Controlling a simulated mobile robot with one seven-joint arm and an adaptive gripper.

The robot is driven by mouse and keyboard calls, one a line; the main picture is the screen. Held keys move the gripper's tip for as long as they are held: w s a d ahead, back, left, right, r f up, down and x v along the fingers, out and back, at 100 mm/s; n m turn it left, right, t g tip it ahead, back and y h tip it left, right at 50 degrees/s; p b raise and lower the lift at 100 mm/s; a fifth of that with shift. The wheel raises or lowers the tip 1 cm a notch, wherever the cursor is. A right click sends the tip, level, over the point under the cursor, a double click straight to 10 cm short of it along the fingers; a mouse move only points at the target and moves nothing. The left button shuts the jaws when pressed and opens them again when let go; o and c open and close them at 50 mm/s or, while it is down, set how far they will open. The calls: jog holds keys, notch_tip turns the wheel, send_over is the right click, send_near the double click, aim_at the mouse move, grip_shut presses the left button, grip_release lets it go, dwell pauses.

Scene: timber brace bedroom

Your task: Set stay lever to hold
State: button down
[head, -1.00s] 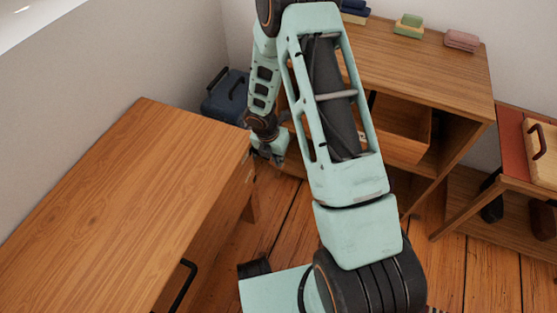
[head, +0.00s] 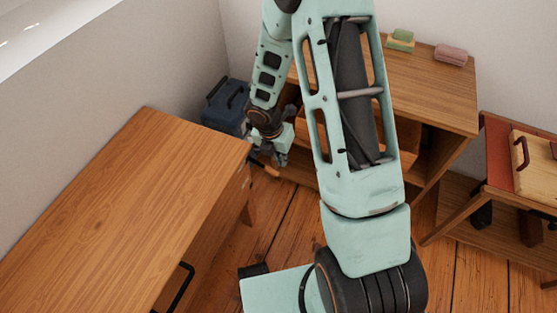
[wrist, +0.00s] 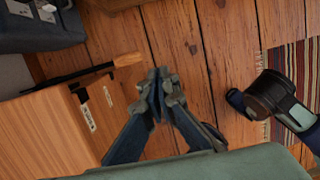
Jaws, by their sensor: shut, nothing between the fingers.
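A dark lever with a wooden grip (wrist: 128,59) reaches out from the side of a wooden chest (wrist: 38,135) in the wrist view. I take it for the stay lever. Two pale label strips (wrist: 87,118) sit beside its dark bracket on the chest, too small to read. The wooden grip also shows in the head view (head: 272,171), just under my gripper (head: 273,158). My gripper (wrist: 159,82) is shut and empty, its fingertips right of and below the grip in the wrist view. They look apart from it. I cannot tell the depth gap.
A blue case (head: 224,105) stands behind the wooden chest (head: 120,190). A wooden cabinet (head: 450,100) with an open front stands at the back, with a low bench (head: 497,155) right of it. Plank floor (head: 285,220) is clear between them. A striped rug (wrist: 290,62) lies at right.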

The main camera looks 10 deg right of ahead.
jog(key=shift+s+d+r, duration=0.1)
jog(key=shift+s+r, duration=0.1)
jog(key=shift+r, duration=0.25)
jog(key=shift+s+d+r, duration=0.1)
jog(key=shift+s+r, duration=0.05)
jog(key=shift+r, duration=0.3)
